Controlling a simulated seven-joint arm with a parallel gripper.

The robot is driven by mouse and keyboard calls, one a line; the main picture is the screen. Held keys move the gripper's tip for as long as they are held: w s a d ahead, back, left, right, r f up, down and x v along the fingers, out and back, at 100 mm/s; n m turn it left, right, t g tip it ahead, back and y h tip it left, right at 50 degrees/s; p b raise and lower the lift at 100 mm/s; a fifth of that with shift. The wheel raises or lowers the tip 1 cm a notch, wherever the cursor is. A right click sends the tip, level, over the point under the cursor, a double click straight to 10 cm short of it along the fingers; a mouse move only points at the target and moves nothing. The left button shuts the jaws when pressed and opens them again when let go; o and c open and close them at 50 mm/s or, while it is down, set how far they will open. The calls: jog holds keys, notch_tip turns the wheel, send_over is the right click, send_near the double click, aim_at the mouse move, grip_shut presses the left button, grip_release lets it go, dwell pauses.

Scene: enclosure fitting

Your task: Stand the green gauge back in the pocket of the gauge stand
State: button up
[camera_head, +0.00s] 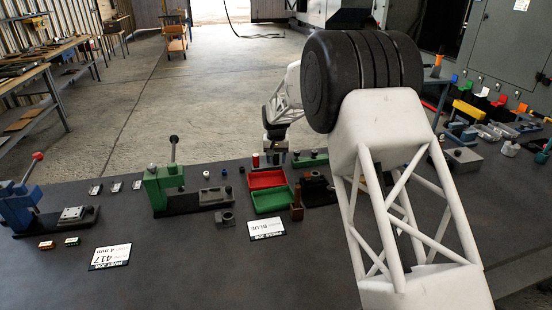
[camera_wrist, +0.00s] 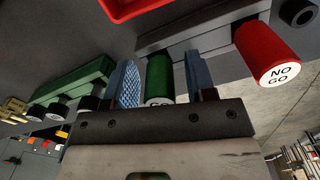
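The green gauge (camera_wrist: 159,78) is a cylinder with a white lettered end, partly hidden by my gripper body in the wrist view. My gripper (camera_wrist: 165,82) is open, its two blue-padded fingers on either side of the gauge, with a gap showing at the right finger. The grey gauge stand (camera_wrist: 215,30) lies behind, and the gauge's far end meets it at the left; I cannot tell how deep it sits. The red NO GO gauge (camera_wrist: 265,50) is at the stand's right part. In the head view my gripper (camera_head: 275,152) is beside the red gauge (camera_head: 256,160).
A red tray (camera_head: 267,180) and a green tray (camera_head: 272,201) lie in front of the stand. A green bar fixture (camera_wrist: 75,85) is left in the wrist view. A green press (camera_head: 160,187) and a white card (camera_head: 267,229) are nearby.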

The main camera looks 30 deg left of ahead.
jog(key=shift+o, duration=0.2)
jog(key=shift+r, duration=0.15)
jog(key=shift+r, duration=3.8)
jog(key=shift+d, duration=0.1)
